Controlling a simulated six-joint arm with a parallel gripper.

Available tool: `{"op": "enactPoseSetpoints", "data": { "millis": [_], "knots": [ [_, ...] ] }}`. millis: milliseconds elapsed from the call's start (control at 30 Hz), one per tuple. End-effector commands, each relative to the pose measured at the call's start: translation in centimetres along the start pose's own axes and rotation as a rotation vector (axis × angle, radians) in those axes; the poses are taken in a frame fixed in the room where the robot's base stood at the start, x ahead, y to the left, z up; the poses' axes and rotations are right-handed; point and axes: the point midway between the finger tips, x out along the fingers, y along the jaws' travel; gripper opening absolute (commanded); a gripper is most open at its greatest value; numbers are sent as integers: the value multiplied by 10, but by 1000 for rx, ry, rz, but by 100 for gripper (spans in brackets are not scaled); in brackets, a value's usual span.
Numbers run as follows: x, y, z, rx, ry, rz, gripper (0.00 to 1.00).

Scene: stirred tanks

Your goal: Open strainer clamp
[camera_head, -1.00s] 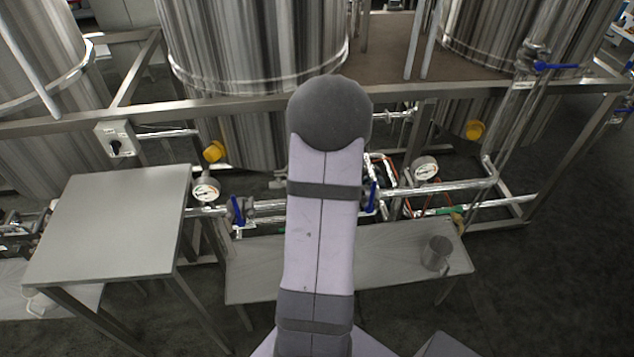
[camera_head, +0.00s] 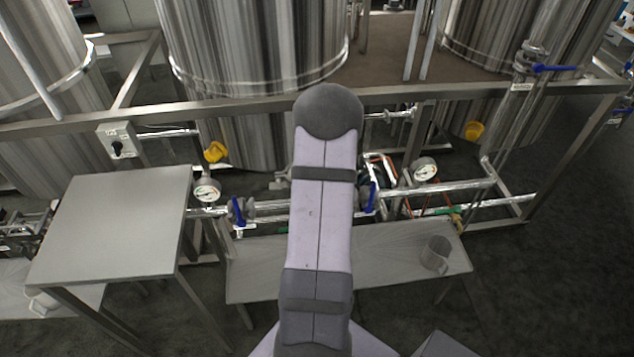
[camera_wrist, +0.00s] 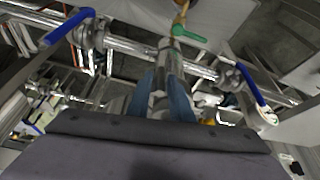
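The pipe run with the strainer (camera_wrist: 160,62) shows in the wrist view, where a metal branch meets the horizontal pipe (camera_wrist: 125,46). The clamp itself is too small and blurred to make out. My gripper (camera_wrist: 161,88) has two blue-grey fingers, set apart on either side of the metal branch. I cannot tell whether they touch it. In the head view my arm hides the gripper and the middle of the pipe (camera_head: 272,207).
Blue valve handles (camera_wrist: 68,28) (camera_wrist: 250,84) flank the strainer, and a green handle (camera_wrist: 187,35) is close by. In the head view, a low bench (camera_head: 390,262) holds a metal cup (camera_head: 436,254). A taller table (camera_head: 115,225) is left. Pressure gauges (camera_head: 207,189) (camera_head: 425,169) stand on the pipework.

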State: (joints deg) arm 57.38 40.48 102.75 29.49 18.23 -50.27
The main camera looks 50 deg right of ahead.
Motion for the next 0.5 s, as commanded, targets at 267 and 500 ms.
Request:
{"op": "enactPoseSetpoints", "data": {
  "millis": [267, 500],
  "knots": [
    [8, 0, 0, -1, 0, 1, 19],
    [8, 0, 0, -1, 0, 1, 5]
  ]
}}
